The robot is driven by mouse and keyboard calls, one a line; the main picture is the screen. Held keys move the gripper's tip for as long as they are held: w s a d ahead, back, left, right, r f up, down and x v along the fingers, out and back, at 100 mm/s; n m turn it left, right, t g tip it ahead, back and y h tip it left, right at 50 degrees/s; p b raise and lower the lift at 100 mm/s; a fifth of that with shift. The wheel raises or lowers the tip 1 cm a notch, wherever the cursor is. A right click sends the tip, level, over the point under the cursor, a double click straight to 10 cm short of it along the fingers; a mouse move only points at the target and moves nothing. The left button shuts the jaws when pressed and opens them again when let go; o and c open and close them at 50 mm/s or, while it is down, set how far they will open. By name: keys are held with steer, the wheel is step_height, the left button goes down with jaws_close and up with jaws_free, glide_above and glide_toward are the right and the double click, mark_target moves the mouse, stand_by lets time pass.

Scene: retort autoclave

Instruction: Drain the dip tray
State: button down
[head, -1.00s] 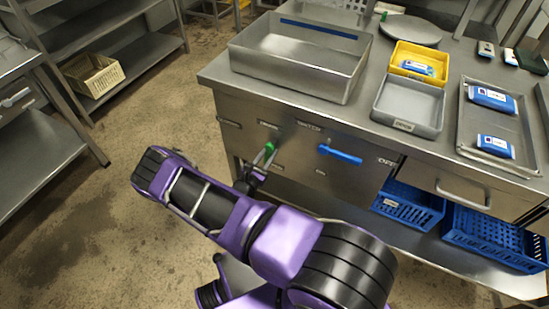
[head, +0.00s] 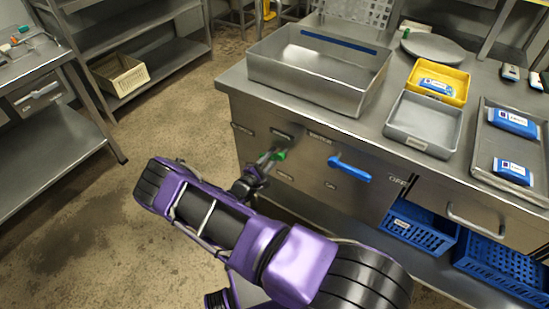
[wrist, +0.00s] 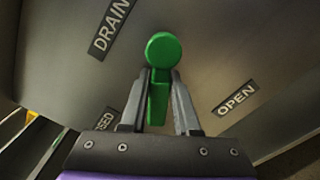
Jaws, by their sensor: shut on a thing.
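The dip tray is the large open steel basin (head: 300,84) with a blue line inside its back wall, on the steel counter. I cannot tell whether liquid is in it. On the cabinet front below, a green lever (wrist: 160,55) sits under the DRAIN label (wrist: 112,25). It also shows in the head view (head: 279,155). My gripper (wrist: 160,80) is shut on the green lever, one jaw on each side. In the wrist view the lever lies between the OPEN label (wrist: 236,98) at right and a partly hidden label ending in "SED" at lower left.
A blue lever (head: 349,168) lies to the right on the same front. A yellow bin (head: 439,81), a grey tray (head: 423,124) and a tray with blue packs (head: 484,161) stand on the counter. Blue crates (head: 421,228) are below. Floor at left is clear.

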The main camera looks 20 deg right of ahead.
steer(key=m, duration=0.2)
steer(key=r+m+p, duration=0.1)
steer(key=m, duration=0.1)
steer(key=r+m, duration=0.1)
steer(key=m, duration=0.1)
steer(key=shift+w+a+p, duration=0.25)
steer(key=shift+p, duration=0.15)
steer(key=shift+m, duration=0.3)
steer(key=c, duration=0.6)
jaws_free()
steer(key=shift+c, duration=0.2)
steer(key=v, duration=1.7)
steer(key=shift+s, duration=0.2)
steer(key=shift+a, duration=0.15)
